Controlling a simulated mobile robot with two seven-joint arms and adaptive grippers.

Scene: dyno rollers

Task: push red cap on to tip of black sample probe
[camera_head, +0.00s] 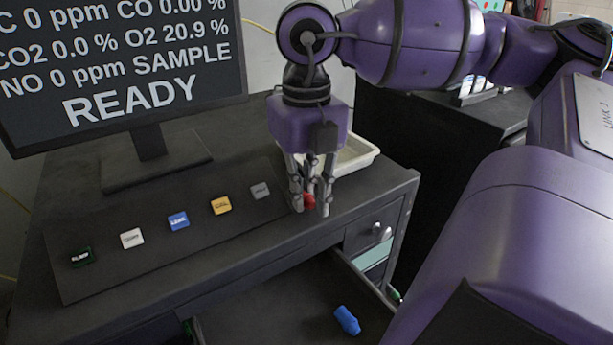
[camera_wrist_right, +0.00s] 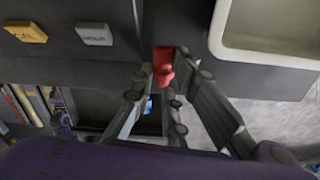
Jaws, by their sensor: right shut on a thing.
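The red cap (camera_head: 309,201) is held between the fingertips of my right gripper (camera_head: 312,205), just above the desk top near its front edge. In the right wrist view the red cap (camera_wrist_right: 163,62) shows at the tips of the fingers of my right gripper (camera_wrist_right: 165,75), which is shut on it. The black sample probe cannot be made out in either view. My left gripper is not in view.
A monitor (camera_head: 120,60) stands at the back left. A panel with several coloured buttons (camera_head: 178,221) lies before it. A white tray (camera_head: 355,158) is behind my right gripper. Below, an open drawer (camera_head: 270,310) holds a blue object (camera_head: 347,320).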

